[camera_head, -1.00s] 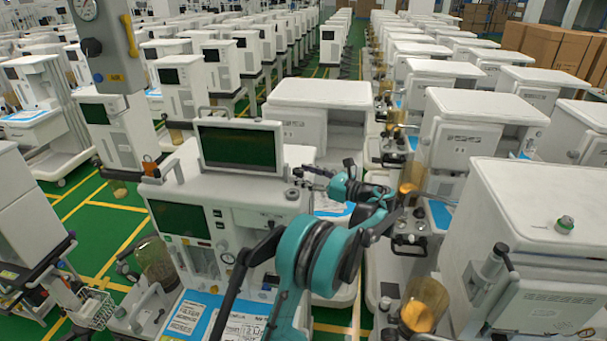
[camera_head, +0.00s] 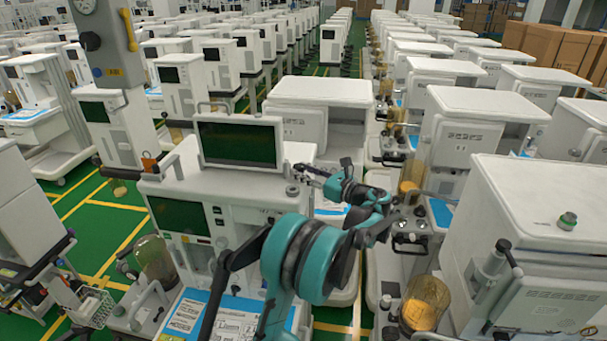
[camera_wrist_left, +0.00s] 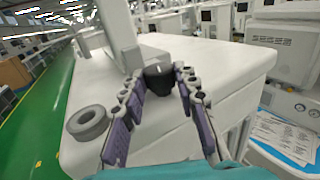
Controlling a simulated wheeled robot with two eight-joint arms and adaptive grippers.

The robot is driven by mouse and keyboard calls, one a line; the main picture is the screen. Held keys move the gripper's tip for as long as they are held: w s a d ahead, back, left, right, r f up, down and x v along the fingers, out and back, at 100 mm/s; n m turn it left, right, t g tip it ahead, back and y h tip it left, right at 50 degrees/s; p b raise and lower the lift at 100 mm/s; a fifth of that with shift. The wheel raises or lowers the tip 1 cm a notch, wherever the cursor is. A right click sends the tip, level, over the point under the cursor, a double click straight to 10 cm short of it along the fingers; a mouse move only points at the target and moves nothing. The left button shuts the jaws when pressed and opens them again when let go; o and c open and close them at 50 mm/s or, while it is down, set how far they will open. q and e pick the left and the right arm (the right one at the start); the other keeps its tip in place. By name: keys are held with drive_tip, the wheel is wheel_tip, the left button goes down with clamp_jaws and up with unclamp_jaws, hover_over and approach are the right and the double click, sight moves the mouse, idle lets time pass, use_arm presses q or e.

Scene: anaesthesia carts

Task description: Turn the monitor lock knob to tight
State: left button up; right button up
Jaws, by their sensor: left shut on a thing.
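The monitor lock knob is a small black cap with a white mark in the left wrist view (camera_wrist_left: 158,77). It sits on the white top of the anaesthesia cart (camera_wrist_left: 150,105), beside the monitor's post (camera_wrist_left: 117,25). My left gripper (camera_wrist_left: 157,72) has its two purple-padded fingers on either side of the knob and is shut on it. In the head view my left gripper (camera_head: 303,170) reaches the cart top just right of the monitor (camera_head: 238,143); the knob is too small to make out there. My right gripper is not in view.
A grey ring (camera_wrist_left: 88,122) lies on the cart top near the fingers; it also shows in the head view (camera_head: 292,190). More white carts stand close on the right (camera_head: 540,220) and behind. Green floor (camera_wrist_left: 38,110) is open at left in the wrist view.

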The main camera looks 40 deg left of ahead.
use_arm(q)
drive_tip(key=o, duration=1.2)
drive_tip(key=shift+c, duration=0.2)
drive_tip(key=d, duration=1.2)
